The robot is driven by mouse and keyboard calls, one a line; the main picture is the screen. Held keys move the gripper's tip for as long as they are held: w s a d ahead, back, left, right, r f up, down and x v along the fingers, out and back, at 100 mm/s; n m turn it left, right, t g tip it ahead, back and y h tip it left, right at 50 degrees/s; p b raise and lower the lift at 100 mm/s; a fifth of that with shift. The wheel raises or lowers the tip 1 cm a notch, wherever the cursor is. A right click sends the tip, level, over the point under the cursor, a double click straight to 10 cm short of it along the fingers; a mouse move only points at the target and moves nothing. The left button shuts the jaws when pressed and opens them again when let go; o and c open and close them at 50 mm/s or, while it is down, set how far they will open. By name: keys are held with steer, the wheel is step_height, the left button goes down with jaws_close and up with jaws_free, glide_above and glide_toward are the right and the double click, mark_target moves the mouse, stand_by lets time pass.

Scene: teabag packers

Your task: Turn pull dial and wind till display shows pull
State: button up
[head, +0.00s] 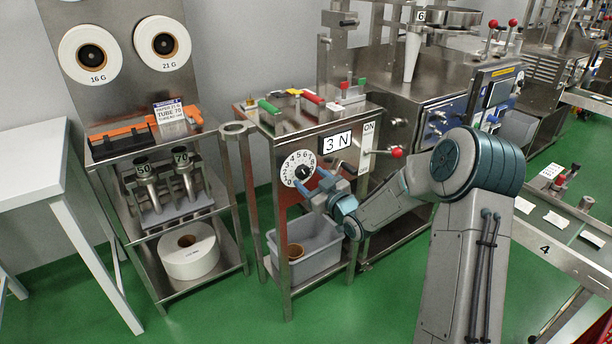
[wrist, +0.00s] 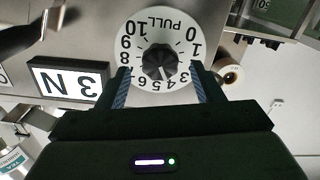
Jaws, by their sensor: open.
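The pull dial (head: 290,178) is a round white plate with black numbers on the front of a steel cabinet. In the wrist view the dial (wrist: 160,28) appears upside down, with the word PULL and numbers around a black knob (wrist: 159,62). The display (head: 337,142) reads "3 N"; it also shows inverted in the wrist view (wrist: 70,81). My gripper (head: 318,183) is open in front of the dial. In the wrist view its two fingers (wrist: 160,72) stand either side of the knob, apart from it. Contact with the dial face cannot be told.
An ON plate (head: 368,140) and a red-ball lever (head: 397,152) are right of the display. A grey bin (head: 306,240) sits below the dial. A steel rack (head: 115,147) with paper rolls stands at left; a larger machine (head: 400,95) stands behind my arm.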

mark_target(305, 174)
steer(key=shift+x, duration=1.55)
steer(key=c, duration=1)
steer(key=shift+o, duration=0.2)
steer(key=shift+m+b, duration=0.4)
steer(key=shift+m, duration=2.3)
steer(key=o, duration=1)
steer(key=shift+c, duration=0.2)
